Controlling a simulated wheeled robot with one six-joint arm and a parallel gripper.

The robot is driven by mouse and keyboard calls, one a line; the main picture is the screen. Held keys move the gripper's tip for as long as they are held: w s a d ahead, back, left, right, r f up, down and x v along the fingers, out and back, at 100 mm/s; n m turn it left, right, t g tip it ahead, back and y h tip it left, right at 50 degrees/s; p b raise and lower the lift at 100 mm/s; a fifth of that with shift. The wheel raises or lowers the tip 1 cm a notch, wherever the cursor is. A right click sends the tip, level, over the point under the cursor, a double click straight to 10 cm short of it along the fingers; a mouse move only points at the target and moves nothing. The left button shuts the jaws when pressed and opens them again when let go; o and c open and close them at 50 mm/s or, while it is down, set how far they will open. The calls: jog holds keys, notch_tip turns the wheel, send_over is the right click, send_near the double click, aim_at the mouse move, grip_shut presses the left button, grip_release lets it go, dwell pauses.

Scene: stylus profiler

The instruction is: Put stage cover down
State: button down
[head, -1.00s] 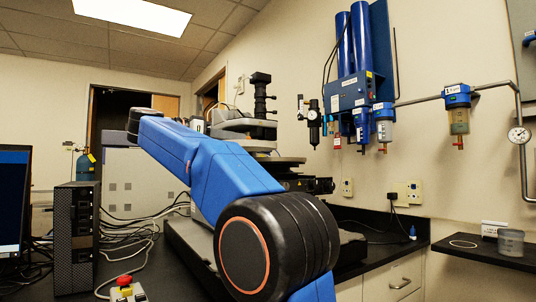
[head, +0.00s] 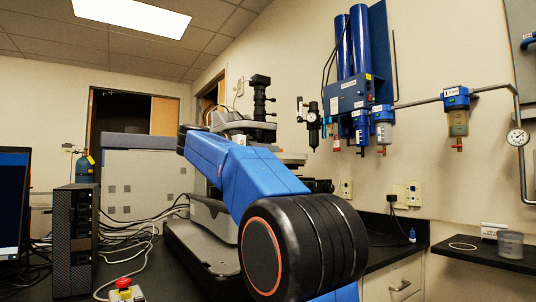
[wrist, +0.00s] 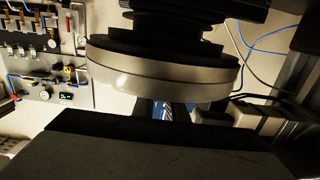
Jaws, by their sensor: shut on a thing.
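In the wrist view a pale, shallow round disc with a dark top, which looks like the stage cover (wrist: 165,77), hangs level across the upper middle. My gripper (wrist: 190,18) appears as the black parts at the top edge, shut on it from above; the fingertips are not clear. The cover is above and apart from a wide dark slab in the picture. In the head view the stylus profiler (head: 212,252) stands on the bench behind my blue arm. My arm hides much of its stage, and my gripper and the cover cannot be made out there.
The wide dark slab (wrist: 160,145) fills the bottom of the wrist view. In the head view, a computer tower (head: 76,240) and a red stop button (head: 123,283) are at left. A dark shelf (head: 480,255) at right holds a small cup (head: 510,244); its left part is mostly clear.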

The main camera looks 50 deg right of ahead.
jog(key=shift+f, duration=0.55)
jog(key=shift+f, duration=0.15)
jog(key=c, duration=1.8)
grip_release()
jog(key=shift+o, duration=0.2)
jog(key=shift+a, duration=0.15)
jog(key=v, duration=1.1)
jog(key=shift+a, duration=0.35)
jog(key=shift+w, duration=0.1)
